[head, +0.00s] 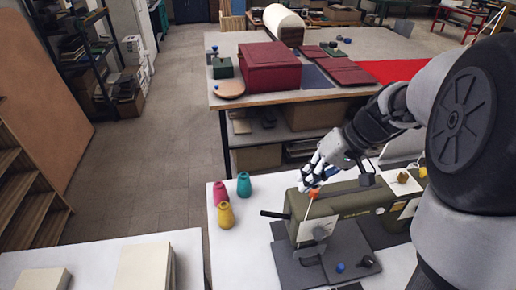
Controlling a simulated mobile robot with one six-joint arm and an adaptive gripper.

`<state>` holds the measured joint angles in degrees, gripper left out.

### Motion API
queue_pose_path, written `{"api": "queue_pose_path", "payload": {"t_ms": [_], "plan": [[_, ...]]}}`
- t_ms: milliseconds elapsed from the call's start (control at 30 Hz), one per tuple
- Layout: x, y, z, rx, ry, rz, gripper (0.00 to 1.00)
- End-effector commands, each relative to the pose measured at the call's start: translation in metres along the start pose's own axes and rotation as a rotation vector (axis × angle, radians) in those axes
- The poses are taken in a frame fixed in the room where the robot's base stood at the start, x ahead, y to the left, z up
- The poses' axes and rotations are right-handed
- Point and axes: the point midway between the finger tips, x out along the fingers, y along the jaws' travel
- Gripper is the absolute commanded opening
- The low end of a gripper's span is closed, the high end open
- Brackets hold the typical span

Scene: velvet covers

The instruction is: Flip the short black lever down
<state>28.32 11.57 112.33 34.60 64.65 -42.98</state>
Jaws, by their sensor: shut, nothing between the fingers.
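An olive-green sewing machine (345,203) stands on a white table. A black lever (274,214) sticks out to the left from the machine's left end, roughly level; it looks like the short black lever. My gripper (306,186) is shut and empty, above the top of the machine's left end, up and to the right of the lever and apart from it. An orange piece (313,193) shows just below the fingertips; I cannot tell whether they touch it. My arm hides part of the machine's right side.
Red (220,193), teal (244,184) and yellow (226,215) thread cones stand left of the machine. A blue knob (340,267) and a black knob (367,261) sit on the grey plate in front. A workbench (240,98) with a dark red box (270,67) stands behind.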

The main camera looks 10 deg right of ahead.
Motion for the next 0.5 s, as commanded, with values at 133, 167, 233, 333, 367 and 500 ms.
{"api": "queue_pose_path", "payload": {"t_ms": [133,167,233,333,367,500], "plan": [[0.0004,0.0044,-0.0043,0.002,0.005,-0.014,0.0],[0.0004,0.0045,-0.0044,0.002,0.005,-0.014,0.0],[0.0005,0.0043,-0.0043,0.002,0.005,-0.014,0.0],[0.0005,0.0042,-0.0041,0.002,0.005,-0.013,0.0],[0.0005,0.0042,-0.0041,0.002,0.005,-0.013,0.0],[0.0052,0.0041,-0.0039,0.001,0.004,-0.013,0.0]]}}
